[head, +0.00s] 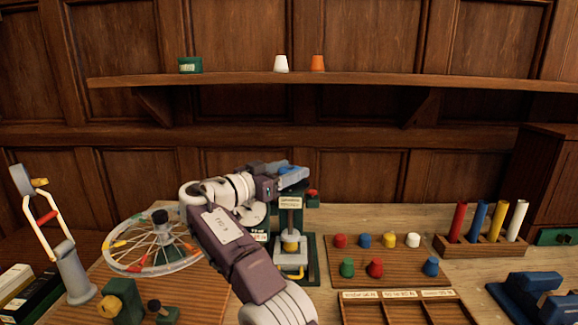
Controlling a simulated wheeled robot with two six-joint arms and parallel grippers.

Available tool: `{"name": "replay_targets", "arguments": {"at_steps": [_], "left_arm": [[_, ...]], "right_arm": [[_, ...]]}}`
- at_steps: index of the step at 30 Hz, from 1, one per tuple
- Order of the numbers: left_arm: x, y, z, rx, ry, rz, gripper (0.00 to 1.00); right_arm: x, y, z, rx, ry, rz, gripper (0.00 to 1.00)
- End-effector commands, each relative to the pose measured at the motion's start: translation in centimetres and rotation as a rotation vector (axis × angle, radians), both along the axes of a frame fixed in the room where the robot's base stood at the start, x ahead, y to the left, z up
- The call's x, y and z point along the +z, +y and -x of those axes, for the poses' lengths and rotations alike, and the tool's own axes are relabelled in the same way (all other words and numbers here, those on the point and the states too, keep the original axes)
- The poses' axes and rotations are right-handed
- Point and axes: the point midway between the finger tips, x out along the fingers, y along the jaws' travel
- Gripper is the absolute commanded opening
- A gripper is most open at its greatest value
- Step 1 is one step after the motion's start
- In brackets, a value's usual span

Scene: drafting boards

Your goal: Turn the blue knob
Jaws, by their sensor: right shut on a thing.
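My right gripper (294,178) reaches in from the bottom middle and is shut at the top of a green upright stand (312,225). A blue part, seemingly the blue knob (285,169), shows at its fingers; they partly hide it, and its turn angle cannot be told. A red knob (312,193) sits just right of the fingers on the stand. The stand carries a label, a grey shaft and a yellow part (290,243) lower down. My left gripper is not in view.
A spoked wheel (150,240) and a grey crank-like device (70,270) stand left. Right are a board (390,255) with several coloured pegs, a rack (485,246) of coloured tubes and a compartment tray (405,310). A wall shelf (340,80) runs behind.

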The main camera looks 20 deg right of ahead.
Motion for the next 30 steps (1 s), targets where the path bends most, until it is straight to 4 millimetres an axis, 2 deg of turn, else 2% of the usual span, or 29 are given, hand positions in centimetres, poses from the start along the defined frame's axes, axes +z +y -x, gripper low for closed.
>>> {"name": "replay_targets", "arguments": {"at_steps": [7, 8, 9, 10, 20, 30], "left_arm": [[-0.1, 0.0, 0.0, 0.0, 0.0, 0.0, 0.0], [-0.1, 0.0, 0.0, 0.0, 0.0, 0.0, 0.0], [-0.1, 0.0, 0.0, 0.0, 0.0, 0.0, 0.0], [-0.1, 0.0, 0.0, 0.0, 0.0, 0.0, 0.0], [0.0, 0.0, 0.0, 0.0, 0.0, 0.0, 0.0], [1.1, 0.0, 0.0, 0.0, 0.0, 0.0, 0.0]], "right_arm": [[-0.3, 0.0, 0.0, -0.001, 0.004, -0.003, 0.16], [-0.3, 0.0, 0.0, -0.001, 0.004, -0.003, 0.64], [-0.2, 0.0, 0.0, 0.0, 0.004, -0.003, 0.76], [-0.2, 0.0, 0.0, 0.0, 0.004, -0.003, 0.78], [-0.1, 0.4, 0.2, 0.002, 0.002, -0.001, 0.78], [0.1, 6.5, 3.5, 0.004, 0.003, -0.001, 0.78]]}}
